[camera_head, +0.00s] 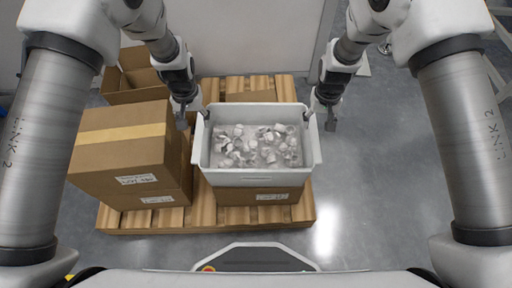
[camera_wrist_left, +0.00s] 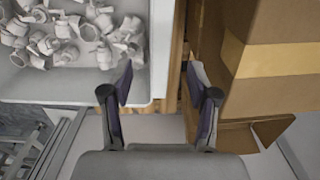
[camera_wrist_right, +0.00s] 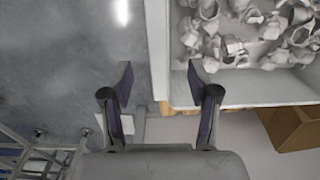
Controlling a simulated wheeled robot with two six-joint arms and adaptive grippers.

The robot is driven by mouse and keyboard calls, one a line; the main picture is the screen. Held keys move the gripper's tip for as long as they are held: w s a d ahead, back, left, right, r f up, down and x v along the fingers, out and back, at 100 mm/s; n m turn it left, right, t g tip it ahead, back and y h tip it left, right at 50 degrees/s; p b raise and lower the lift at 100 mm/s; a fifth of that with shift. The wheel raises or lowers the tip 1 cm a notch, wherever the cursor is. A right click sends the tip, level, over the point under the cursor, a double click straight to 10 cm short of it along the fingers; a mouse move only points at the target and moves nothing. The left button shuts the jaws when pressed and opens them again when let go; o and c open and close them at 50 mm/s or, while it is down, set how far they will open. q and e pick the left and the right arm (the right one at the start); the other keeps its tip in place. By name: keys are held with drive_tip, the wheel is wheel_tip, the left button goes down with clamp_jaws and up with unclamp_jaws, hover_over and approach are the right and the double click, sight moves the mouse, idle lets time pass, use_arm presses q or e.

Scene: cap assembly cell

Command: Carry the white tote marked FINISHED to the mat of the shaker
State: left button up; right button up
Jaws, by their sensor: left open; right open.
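The white tote (camera_head: 258,178) sits on a cardboard box on the wooden pallet and holds many white caps. Its marking is too small to read. My left gripper (camera_head: 184,118) is open at the tote's left side, near the rim. In the left wrist view its fingers (camera_wrist_left: 160,85) stand beside the tote's wall (camera_wrist_left: 158,50). My right gripper (camera_head: 327,118) is open at the tote's right side. In the right wrist view its fingers (camera_wrist_right: 160,85) stand on either side of the line of the tote's wall (camera_wrist_right: 158,50). Neither gripper visibly holds the tote. The shaker and its mat are not in view.
Stacked closed cartons (camera_head: 125,160) stand close left of the tote, near my left gripper. An open empty carton (camera_head: 135,80) is behind them. The pallet (camera_head: 150,217) lies beneath. Grey floor (camera_head: 385,190) is clear on the right. A wall is behind.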

sight(199, 134)
use_arm(q)
wheel_tip(199, 134, down, 8)
drive_tip(key=shift+r, duration=0.1)
use_arm(e)
wheel_tip(199, 134, down, 8)
drive_tip(key=shift+r, duration=0.15)
use_arm(q)
clamp_jaws()
use_arm(e)
clamp_jaws()
use_arm(q)
drive_tip(key=shift+r, duration=0.1)
